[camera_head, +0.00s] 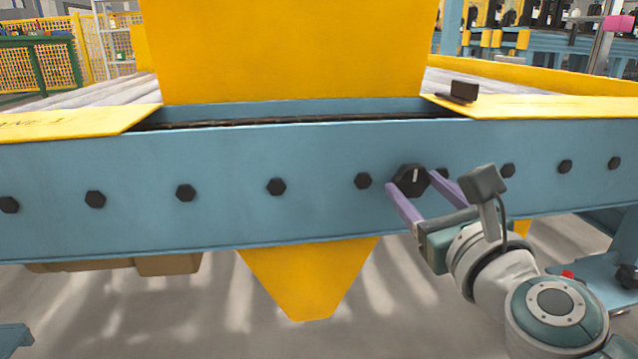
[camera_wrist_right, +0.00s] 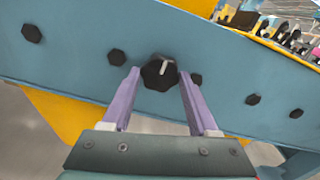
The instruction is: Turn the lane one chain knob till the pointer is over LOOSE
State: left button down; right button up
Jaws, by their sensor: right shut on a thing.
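The black chain knob (camera_head: 408,182) sits on the front face of the blue conveyor beam (camera_head: 230,222). Its white pointer mark stands almost straight up in the head view. In the right wrist view the knob (camera_wrist_right: 158,73) shows the mark tilted slightly. My right gripper (camera_head: 412,181) has its two purple fingers on either side of the knob and is shut on it. The wrist view shows the same fingers (camera_wrist_right: 159,74) flanking the knob. I can read no LOOSE label around it. My left gripper is not in view.
Several black hex bolts (camera_head: 276,187) line the beam on both sides of the knob. A yellow panel (camera_head: 290,50) rises behind it. A small black block (camera_head: 463,91) sits on the yellow plate (camera_head: 535,106) at right. The space in front of the beam at left is free.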

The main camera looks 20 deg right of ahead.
jog(key=shift+n, duration=0.3)
jog(key=n+p, duration=0.1)
jog(key=n, duration=0.1)
jog(key=shift+r+n, duration=0.1)
jog(key=shift+n, duration=0.2)
jog(key=n+p, duration=0.1)
jog(key=n, duration=0.2)
jog(key=shift+n, duration=0.3)
jog(key=n+p, duration=0.1)
jog(key=n, duration=0.2)
jog(key=shift+d+r+n+p, duration=0.1)
jog(key=shift+n+p, duration=0.2)
jog(key=n+p, duration=0.1)
jog(key=n, duration=0.2)
jog(key=shift+n+p, duration=0.3)
jog(key=n+p, duration=0.2)
jog(key=n, duration=0.4)
jog(key=n+p, duration=0.1)
jog(key=n, duration=0.3)
jog(key=shift+n+p, duration=0.3)
jog(key=shift+p, duration=0.05)
jog(key=shift+n, duration=1.1)
